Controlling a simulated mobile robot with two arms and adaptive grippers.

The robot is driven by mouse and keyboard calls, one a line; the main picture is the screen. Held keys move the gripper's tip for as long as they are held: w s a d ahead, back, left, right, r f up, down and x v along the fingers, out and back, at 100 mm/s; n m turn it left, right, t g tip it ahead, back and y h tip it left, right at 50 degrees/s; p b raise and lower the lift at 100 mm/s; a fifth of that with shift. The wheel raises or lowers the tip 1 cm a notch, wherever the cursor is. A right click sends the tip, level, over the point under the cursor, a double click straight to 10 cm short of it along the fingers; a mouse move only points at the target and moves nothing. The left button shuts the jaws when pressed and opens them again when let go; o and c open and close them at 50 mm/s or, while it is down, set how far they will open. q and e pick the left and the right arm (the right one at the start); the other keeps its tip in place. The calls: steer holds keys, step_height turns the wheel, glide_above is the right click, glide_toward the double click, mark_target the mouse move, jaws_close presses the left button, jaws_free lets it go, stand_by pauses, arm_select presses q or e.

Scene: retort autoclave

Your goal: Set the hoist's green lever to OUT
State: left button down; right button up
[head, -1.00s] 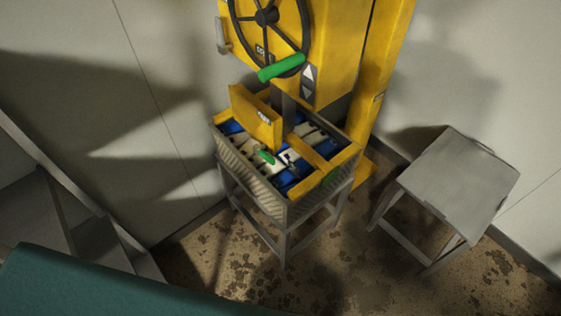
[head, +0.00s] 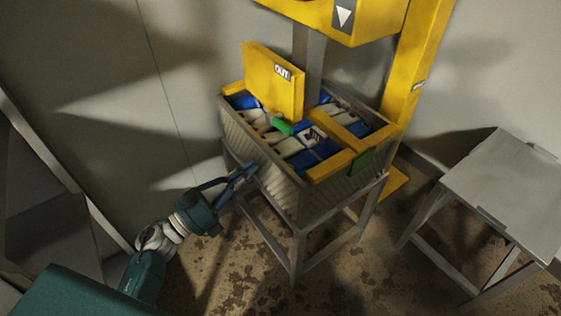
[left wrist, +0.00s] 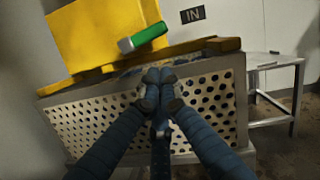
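The hoist's green lever (head: 281,127) sticks out at the foot of an upright yellow plate (head: 262,80) with an OUT label (head: 282,71). In the left wrist view the green lever (left wrist: 148,36) is above and slightly left of the fingertips, and an IN label (left wrist: 193,14) is to its right. My left gripper (head: 250,168) is at the near left side of the basket, below the lever and apart from it. In the left wrist view its fingertips (left wrist: 160,82) are together with nothing visible between them. My right gripper is not in view.
The perforated metal basket (head: 262,172) holds blue and white packs and stands on a grey frame. The yellow hoist column (head: 408,75) rises behind it. A grey stool (head: 505,185) is at the right. Floor is free between basket and stool.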

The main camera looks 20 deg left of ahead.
mark_target(281, 153)
arm_select(q)
steer(key=shift+s+d+r+m+h, duration=0.15)
steer(key=shift+m+h, duration=0.1)
steer(key=shift+m, duration=0.2)
steer(key=shift+s+d+r+m+h, duration=0.15)
steer(key=shift+m+h, duration=0.1)
steer(key=shift+m, duration=0.2)
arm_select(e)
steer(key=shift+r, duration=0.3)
arm_select(q)
steer(key=shift+w, duration=0.1)
